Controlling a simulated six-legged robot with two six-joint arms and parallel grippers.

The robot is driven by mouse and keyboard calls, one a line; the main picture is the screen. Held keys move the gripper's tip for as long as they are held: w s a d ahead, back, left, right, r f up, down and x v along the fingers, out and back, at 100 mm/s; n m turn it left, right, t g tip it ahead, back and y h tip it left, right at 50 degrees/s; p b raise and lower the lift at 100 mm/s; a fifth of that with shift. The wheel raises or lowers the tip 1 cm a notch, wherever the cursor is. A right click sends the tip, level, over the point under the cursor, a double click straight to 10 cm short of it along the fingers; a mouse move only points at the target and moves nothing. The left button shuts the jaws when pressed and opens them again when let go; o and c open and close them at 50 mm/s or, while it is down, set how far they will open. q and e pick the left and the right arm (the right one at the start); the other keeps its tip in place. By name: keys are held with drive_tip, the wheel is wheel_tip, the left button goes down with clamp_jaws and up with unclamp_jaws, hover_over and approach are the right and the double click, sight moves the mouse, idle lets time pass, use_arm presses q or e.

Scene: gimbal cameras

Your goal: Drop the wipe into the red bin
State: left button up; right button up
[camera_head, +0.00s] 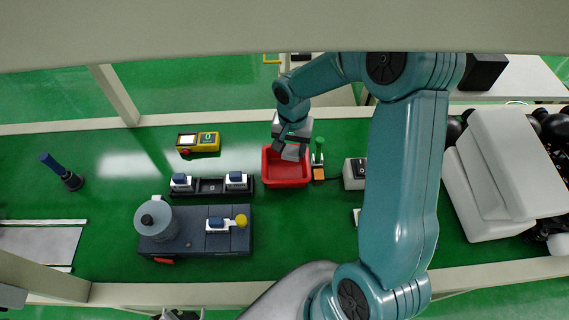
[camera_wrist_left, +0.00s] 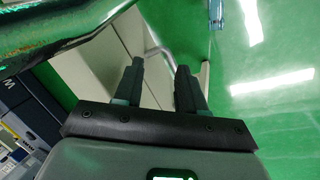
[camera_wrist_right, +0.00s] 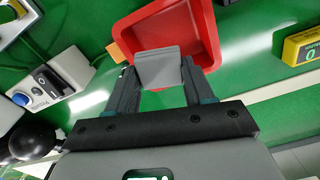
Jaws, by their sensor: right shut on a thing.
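The red bin (camera_head: 287,178) stands on the green bench top in the middle of the head view. It also fills the upper middle of the right wrist view (camera_wrist_right: 207,32). My right gripper (camera_head: 291,146) is over the bin's back edge. It is shut on the wipe (camera_head: 291,153), a flat grey square, which shows between the fingers in the right wrist view (camera_wrist_right: 160,68). The wipe is over the bin's opening; its exact height above the bin floor is hard to tell. My left gripper (camera_wrist_left: 160,82) shows only in the left wrist view, fingers apart and empty, away from the bench top.
A yellow meter (camera_head: 198,141) lies behind and left of the bin. A dark rack with white-blue pieces (camera_head: 211,186) stands close left of it. A green-handled tool (camera_head: 318,160) and a switch box (camera_head: 355,173) stand at its right. Bare green bench lies in front.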

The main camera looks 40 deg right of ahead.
wheel_tip(320, 180, down, 5)
drive_tip(key=shift+a+r+b, duration=0.15)
drive_tip(key=shift+b, duration=1.1)
drive_tip(key=shift+s+f, duration=0.15)
drive_tip(key=shift+f, duration=0.3)
drive_tip(key=shift+w+a, duration=0.1)
drive_tip(key=shift+w, duration=0.1)
drive_tip(key=o, duration=0.7)
drive_tip(key=shift+c, duration=0.2)
drive_tip(key=o, duration=0.4)
drive_tip(key=shift+s, duration=0.1)
drive_tip(key=shift+o, duration=0.2)
wheel_tip(320, 180, up, 16)
drive_tip(key=b, duration=0.1)
drive_tip(key=shift+r, duration=0.25)
